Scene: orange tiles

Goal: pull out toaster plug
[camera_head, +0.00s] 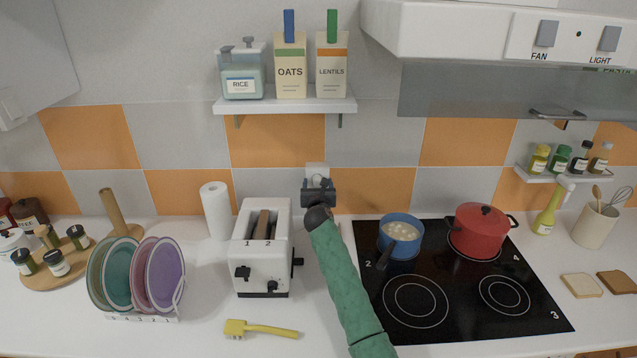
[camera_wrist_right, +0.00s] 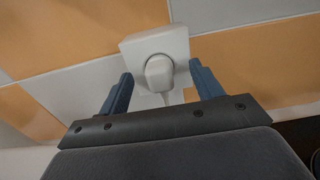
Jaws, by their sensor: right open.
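The white toaster (camera_head: 262,250) stands on the counter with brown bread in its slots. The white plug (camera_wrist_right: 159,74) sits in the square white wall socket (camera_wrist_right: 128,48), which also shows in the head view (camera_head: 317,169) just above my right gripper (camera_head: 318,184). In the right wrist view my right gripper (camera_wrist_right: 160,92) is open, with one blue finger on each side of the plug. A gap shows between each finger and the plug. Most of the cord is hidden. My left gripper is not in view.
The stove (camera_head: 455,290) with a blue pot (camera_head: 400,243) and a red pot (camera_head: 477,235) is right of my arm. A paper towel roll (camera_head: 216,210) stands left of the toaster, a yellow brush (camera_head: 260,329) in front. A shelf (camera_head: 284,105) hangs above.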

